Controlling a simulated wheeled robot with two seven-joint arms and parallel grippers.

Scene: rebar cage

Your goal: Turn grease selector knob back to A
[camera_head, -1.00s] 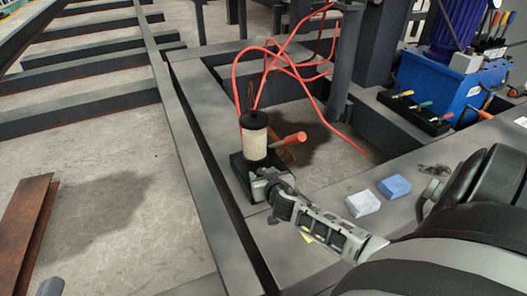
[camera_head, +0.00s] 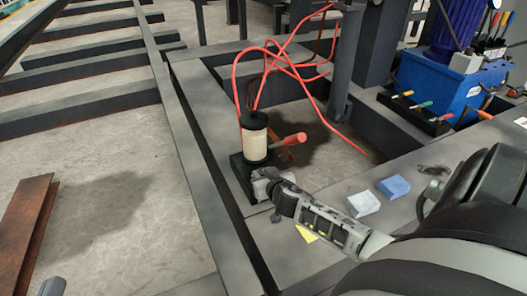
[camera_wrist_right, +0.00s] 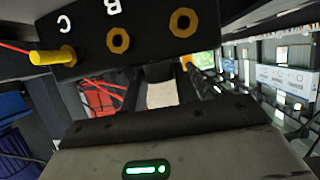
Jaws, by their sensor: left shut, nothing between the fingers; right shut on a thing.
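The grease pump (camera_head: 255,140), a pale cylinder with black ends, stands on a black base block (camera_head: 240,172). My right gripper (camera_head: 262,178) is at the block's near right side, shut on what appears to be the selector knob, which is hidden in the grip. In the right wrist view the black block (camera_wrist_right: 90,45) carries white letters C and B, upside down, with a yellow fitting (camera_wrist_right: 52,57) beside C and brass-ringed ports (camera_wrist_right: 118,40) beyond. No A and no pointer is visible. My left gripper (camera_head: 52,287) barely shows at the bottom left, shut and empty.
Red hoses (camera_head: 285,60) loop behind the pump, and a red-orange handle (camera_head: 294,139) sticks out at its right. A blue hydraulic unit (camera_head: 460,90) stands at the back right.

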